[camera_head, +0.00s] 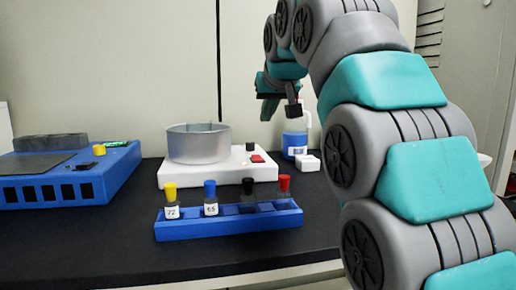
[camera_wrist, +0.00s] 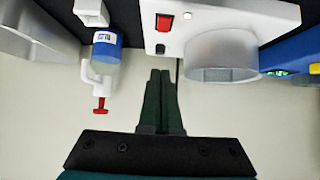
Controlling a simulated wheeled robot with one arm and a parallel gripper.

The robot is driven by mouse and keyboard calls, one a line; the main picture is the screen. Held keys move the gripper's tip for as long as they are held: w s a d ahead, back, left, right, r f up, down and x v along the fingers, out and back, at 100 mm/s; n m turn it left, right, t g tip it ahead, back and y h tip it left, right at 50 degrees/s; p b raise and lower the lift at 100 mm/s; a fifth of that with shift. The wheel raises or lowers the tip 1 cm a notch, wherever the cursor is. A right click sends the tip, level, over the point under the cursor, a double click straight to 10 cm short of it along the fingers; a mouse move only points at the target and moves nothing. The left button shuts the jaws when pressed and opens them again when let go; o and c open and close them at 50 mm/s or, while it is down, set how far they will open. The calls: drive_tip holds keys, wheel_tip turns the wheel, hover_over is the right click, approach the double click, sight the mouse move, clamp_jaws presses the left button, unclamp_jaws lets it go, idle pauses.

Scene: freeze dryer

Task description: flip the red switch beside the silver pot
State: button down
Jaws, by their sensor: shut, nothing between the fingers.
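The silver pot (camera_head: 198,146) sits on a white base (camera_head: 172,180) in the middle of the bench in the head view. The red switch (camera_head: 257,159) is on the base's top, right of the pot. A small black part stands just behind it. In the wrist view the red switch (camera_wrist: 164,22) is at the top, left of the pot (camera_wrist: 222,68), and nothing covers it. My gripper (camera_head: 268,113) hangs above the back right of the base, apart from the switch. Its fingers (camera_wrist: 160,73) are together and empty in the wrist view. The switch's exact tilt is hard to tell.
A blue rack (camera_head: 228,226) with several colour-capped vials stands in front of the base. A blue-liquid bottle (camera_head: 295,146) and a small white block (camera_head: 307,163) stand to the right. A blue device (camera_head: 65,185) is at the left. The wall is close behind.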

drive_tip(key=shift+f, duration=0.1)
hover_over(259, 159)
wheel_tip(259, 159, down, 6)
drive_tip(key=shift+s+f+b, duration=0.1)
drive_tip(key=shift+f+b, duration=0.15)
drive_tip(key=shift+b, duration=0.05)
drive_tip(key=shift+f, duration=1.7)
drive_tip(key=shift+w+p, duration=0.2)
drive_tip(key=shift+p, duration=0.3)
drive_tip(key=shift+f+g, duration=0.25)
drive_tip(key=shift+g, duration=0.05)
